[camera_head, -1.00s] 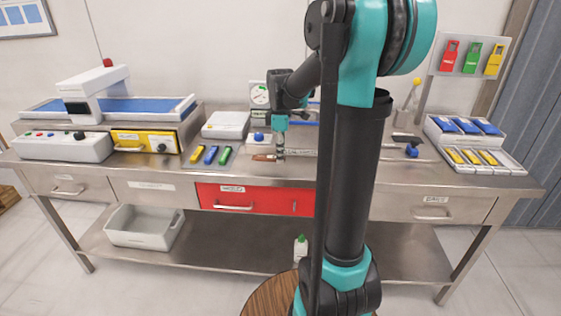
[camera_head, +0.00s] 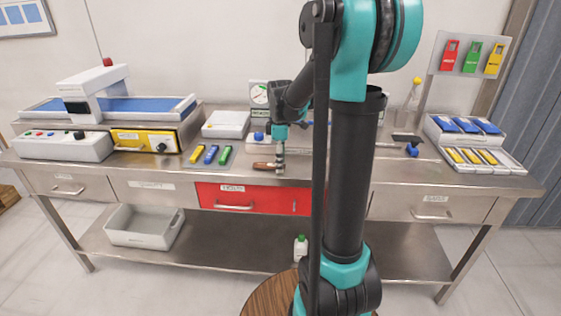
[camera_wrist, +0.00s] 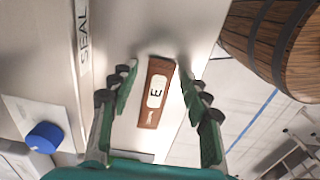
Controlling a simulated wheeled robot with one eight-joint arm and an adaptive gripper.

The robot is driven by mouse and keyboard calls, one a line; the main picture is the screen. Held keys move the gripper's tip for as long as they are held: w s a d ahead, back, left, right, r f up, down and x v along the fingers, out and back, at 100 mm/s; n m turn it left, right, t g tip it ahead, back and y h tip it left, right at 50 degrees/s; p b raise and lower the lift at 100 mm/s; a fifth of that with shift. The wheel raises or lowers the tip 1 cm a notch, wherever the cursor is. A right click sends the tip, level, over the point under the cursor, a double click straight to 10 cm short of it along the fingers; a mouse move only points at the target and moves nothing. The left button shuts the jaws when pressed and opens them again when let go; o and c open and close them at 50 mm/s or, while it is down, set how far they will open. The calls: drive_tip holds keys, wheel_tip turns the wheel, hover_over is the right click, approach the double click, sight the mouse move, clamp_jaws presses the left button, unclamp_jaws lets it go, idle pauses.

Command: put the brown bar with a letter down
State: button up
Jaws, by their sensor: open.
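The brown bar (camera_wrist: 153,95) has a pale label with the letter E. In the wrist view it is between the two fingers of my gripper (camera_wrist: 156,78), which is open, with a gap on each side. In the head view the bar (camera_head: 262,166) is at the bench's front part, above the red drawer, just left of my gripper (camera_head: 280,167). It appears to lie flat on the pale top; exact contact underneath is hidden.
Yellow, blue and green bars (camera_head: 210,155) lie left on the bench (camera_head: 180,185). A blue knob (camera_wrist: 45,137) and a SEAL strip (camera_wrist: 84,35) are left in the wrist view. My arm hides part of the bench.

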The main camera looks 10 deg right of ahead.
drive_tip(key=shift+r, duration=0.15)
wheel_tip(320, 180, up, 11)
drive_tip(key=s+f+m+t, duration=0.4)
drive_tip(key=s+f+m, duration=1)
drive_tip(key=s+f, duration=0.5)
drive_tip(key=shift+s+f, duration=0.35)
drive_tip(key=shift+s, duration=0.55)
drive_tip(key=shift+d, duration=0.15)
